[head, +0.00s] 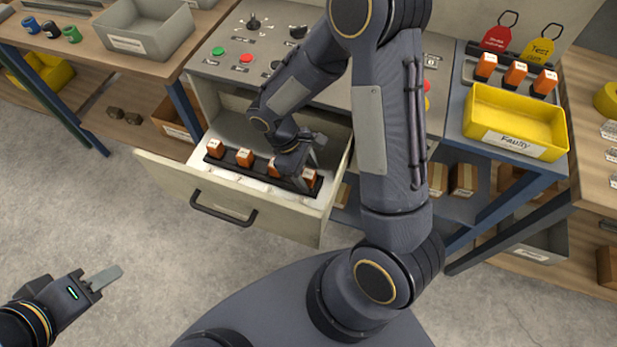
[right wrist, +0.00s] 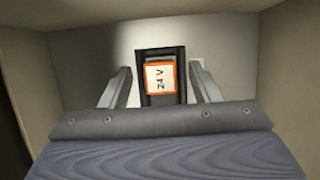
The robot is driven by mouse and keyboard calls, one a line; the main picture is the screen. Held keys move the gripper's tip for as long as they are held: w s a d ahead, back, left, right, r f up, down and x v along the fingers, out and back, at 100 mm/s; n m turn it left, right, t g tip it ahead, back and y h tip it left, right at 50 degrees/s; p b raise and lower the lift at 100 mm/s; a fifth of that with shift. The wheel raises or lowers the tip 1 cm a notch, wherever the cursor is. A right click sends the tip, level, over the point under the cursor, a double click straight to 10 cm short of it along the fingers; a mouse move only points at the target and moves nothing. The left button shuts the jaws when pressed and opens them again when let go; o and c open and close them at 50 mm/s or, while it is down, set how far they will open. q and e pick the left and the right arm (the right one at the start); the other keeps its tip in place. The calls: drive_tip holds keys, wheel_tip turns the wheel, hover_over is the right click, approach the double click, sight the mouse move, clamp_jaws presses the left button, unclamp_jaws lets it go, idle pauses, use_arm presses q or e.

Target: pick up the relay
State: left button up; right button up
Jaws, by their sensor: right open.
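Several orange relays with white tops stand in a row on a black rail (head: 228,163) in the open drawer (head: 215,190); one is the relay at the left end (head: 215,148). The relay at the right end (head: 309,179) is beside my right gripper (head: 305,163), which reaches down into the drawer. In the right wrist view a relay with a white, lettered top (right wrist: 160,77) sits in a black holder between the two spread fingers, with gaps on both sides.
The drawer's walls stand close around my right gripper. A control panel (head: 215,67) is above the drawer. At right are a yellow "Faulty" bin (head: 515,120) and more relays (head: 515,74) on a rack. A grey bin (head: 145,30) stands at upper left.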

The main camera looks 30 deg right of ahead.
drive_tip(key=shift+s+d+f, duration=0.15)
drive_tip(key=shift+s+f, duration=0.05)
drive_tip(key=shift+f, duration=0.25)
drive_tip(key=c, duration=1.1)
